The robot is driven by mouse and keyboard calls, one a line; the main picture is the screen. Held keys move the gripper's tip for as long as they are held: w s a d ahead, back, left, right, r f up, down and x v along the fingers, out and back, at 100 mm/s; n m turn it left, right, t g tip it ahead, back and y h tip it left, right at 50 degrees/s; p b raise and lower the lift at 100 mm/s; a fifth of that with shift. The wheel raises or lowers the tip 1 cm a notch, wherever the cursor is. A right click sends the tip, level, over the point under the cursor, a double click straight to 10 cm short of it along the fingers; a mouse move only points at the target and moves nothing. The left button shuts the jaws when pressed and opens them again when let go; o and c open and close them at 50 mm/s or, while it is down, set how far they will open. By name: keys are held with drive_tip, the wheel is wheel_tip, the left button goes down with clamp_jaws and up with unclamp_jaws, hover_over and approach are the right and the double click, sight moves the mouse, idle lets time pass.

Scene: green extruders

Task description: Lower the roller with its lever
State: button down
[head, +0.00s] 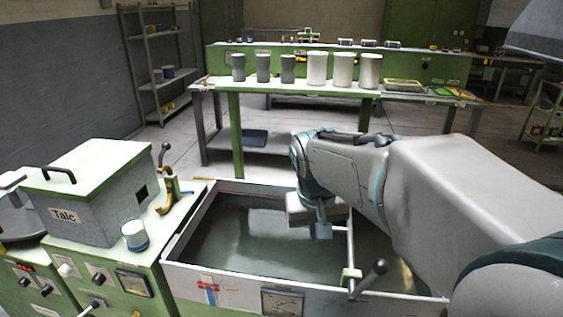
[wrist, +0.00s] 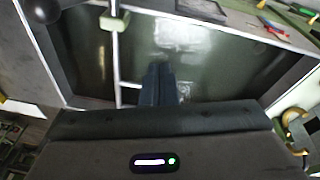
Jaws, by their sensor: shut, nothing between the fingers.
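A lever with a dark ball knob (head: 379,267) rises, tilted, at the front right wall of the grey trough. It joins a pale green block on a thin white rod (head: 350,245) that runs across the trough. I take this rod as part of the roller assembly; no separate roller is clear. My gripper (head: 321,232) is shut and empty over the trough, left of the rod and apart from the knob. In the wrist view the closed fingertips (wrist: 158,72) point into the trough beside the rod (wrist: 116,60), and a blurred dark ball (wrist: 42,10) shows at upper left.
The trough (head: 228,281) has a raised rim and a dark, shiny inside. A grey Talc box (head: 95,195) and a white-and-blue cup (head: 134,236) stand left of it. Another ball-topped lever (head: 165,149) is behind the box. Cylinders stand on the bench (head: 215,85) behind.

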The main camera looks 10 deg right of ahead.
drive_tip(key=w+r+m, duration=0.1)
drive_tip(key=w+r, duration=0.1)
drive_tip(key=w, duration=1)
drive_tip(key=w+r+m+t, duration=0.1)
drive_tip(key=w+r+m, duration=0.1)
drive_tip(key=w, duration=1.1)
drive_tip(key=shift+s+f, duration=0.1)
drive_tip(key=x, duration=0.8)
drive_tip(key=p+x, duration=0.1)
drive_tip(key=x, duration=0.3)
drive_tip(key=shift+s+d+f, duration=0.25)
drive_tip(key=shift+s+d, duration=0.1)
drive_tip(key=shift+f, duration=0.7)
drive_tip(key=shift+f+h, duration=0.1)
drive_tip(key=shift+h, duration=0.2)
